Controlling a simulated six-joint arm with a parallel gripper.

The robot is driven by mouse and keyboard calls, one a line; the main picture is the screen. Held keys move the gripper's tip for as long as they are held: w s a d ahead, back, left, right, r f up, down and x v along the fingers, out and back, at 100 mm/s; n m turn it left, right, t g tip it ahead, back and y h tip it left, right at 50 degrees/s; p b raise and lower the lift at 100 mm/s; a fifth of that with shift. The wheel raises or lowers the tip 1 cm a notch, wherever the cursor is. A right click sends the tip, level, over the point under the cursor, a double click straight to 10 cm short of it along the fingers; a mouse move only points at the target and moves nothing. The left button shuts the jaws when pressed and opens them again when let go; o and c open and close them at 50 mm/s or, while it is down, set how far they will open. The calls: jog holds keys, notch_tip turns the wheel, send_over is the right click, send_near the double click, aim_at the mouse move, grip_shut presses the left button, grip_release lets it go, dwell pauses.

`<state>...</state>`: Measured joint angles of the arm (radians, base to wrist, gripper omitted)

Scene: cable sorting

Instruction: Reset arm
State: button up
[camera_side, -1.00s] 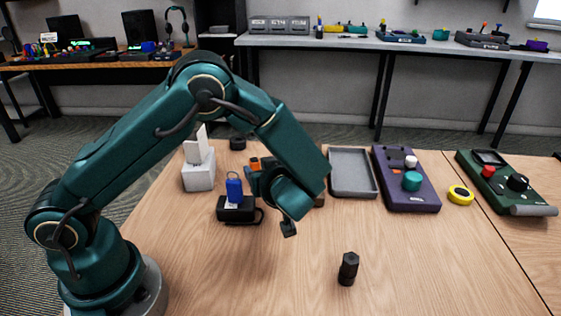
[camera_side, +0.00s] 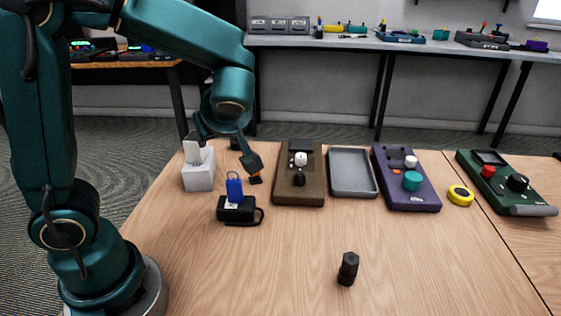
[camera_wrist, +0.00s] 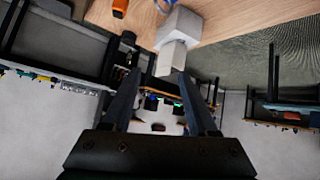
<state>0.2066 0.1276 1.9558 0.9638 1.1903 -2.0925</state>
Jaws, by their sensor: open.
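My arm is raised upright at the left of the side view, with its forearm reaching right. My gripper (camera_side: 252,172) hangs above the far left part of the wooden table (camera_side: 290,260). In the wrist view my gripper (camera_wrist: 165,82) has its two dark fingers apart, with nothing held between them. A white block with an upright white piece (camera_side: 198,172) stands left of the gripper; the white block also shows in the wrist view (camera_wrist: 180,27). A black item with a blue tag (camera_side: 236,207) lies nearer on the table, below the gripper in the picture.
A brown control box (camera_side: 299,190), a grey tray (camera_side: 352,165), a purple control box (camera_side: 405,190), a yellow ring (camera_side: 460,195) and a green control box (camera_side: 505,182) line the table's far side. A black bolt-like piece (camera_side: 348,268) stands near the front. The front right is clear.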

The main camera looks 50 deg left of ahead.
jog(key=s+d+m+t+h, duration=0.2)
jog(key=s+d+m+h, duration=0.7)
jog(key=d+m, duration=0.4)
jog(key=m, duration=0.2)
jog(key=shift+s+m+t+h, duration=0.3)
